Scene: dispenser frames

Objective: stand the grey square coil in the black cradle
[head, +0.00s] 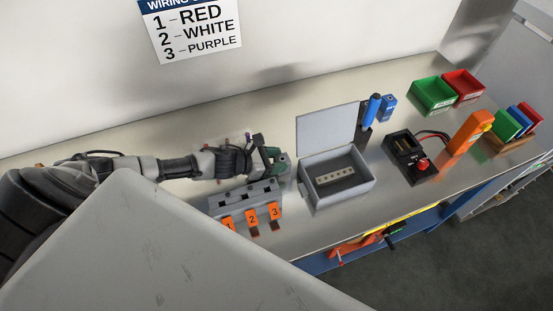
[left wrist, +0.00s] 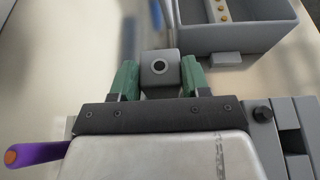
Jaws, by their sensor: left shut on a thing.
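My left gripper (head: 275,158) is above the workbench, between the numbered grey block and the open grey box. In the left wrist view its green fingers (left wrist: 160,75) are shut on a grey square coil (left wrist: 160,66) with a dark round hole in its near face. The coil is hard to make out in the head view. A black unit (head: 398,143) with a recessed top and a red knob stands farther right on the bench; I cannot tell for sure that it is the cradle. My right gripper is not in view.
The open grey box (head: 337,180) holds a terminal strip; it also shows in the left wrist view (left wrist: 236,40). The numbered grey block (head: 245,200) has orange tabs. An orange upright device (head: 467,133) stands beside the black unit. Green (head: 433,96) and red (head: 463,84) bins stand behind.

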